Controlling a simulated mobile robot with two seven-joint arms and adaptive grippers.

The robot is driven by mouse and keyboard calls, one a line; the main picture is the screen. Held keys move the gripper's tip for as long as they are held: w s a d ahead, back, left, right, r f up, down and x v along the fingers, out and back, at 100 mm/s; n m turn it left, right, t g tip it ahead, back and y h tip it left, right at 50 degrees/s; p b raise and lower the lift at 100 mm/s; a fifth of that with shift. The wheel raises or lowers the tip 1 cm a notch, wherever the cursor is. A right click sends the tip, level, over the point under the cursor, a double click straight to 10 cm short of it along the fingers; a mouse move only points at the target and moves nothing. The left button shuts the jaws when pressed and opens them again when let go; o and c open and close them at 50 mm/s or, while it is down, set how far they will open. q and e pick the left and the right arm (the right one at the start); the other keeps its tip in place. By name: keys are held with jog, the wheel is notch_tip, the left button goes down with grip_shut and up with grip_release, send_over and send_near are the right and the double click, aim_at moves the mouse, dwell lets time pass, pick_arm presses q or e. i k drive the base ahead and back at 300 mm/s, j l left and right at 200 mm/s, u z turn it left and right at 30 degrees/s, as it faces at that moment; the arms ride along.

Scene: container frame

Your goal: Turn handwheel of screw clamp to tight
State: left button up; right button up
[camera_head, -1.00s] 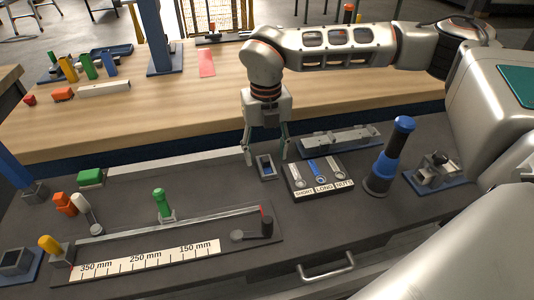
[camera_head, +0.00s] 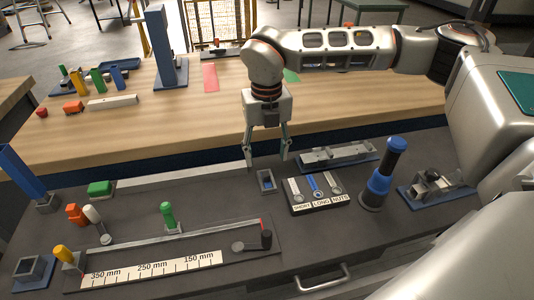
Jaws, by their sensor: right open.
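I cannot tell for sure which fixture is the screw clamp. A grey metal device (camera_head: 434,186) on a blue plate stands at the right, partly behind my arm. A long grey fixture (camera_head: 338,156) on a blue plate lies left of it. No handwheel shows clearly on either. My right gripper (camera_head: 268,164) points down, open and empty, its fingers apart above the dark bench near a small blue-grey socket block (camera_head: 266,181). It is left of both fixtures and apart from them. My left gripper is not in view.
A tray (camera_head: 318,197) with wrenches and a blue-black upright handle (camera_head: 382,175) stand between gripper and grey device. The wooden table (camera_head: 200,125) behind has clear room.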

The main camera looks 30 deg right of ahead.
aim_at(432, 175)
jog(key=k, duration=1)
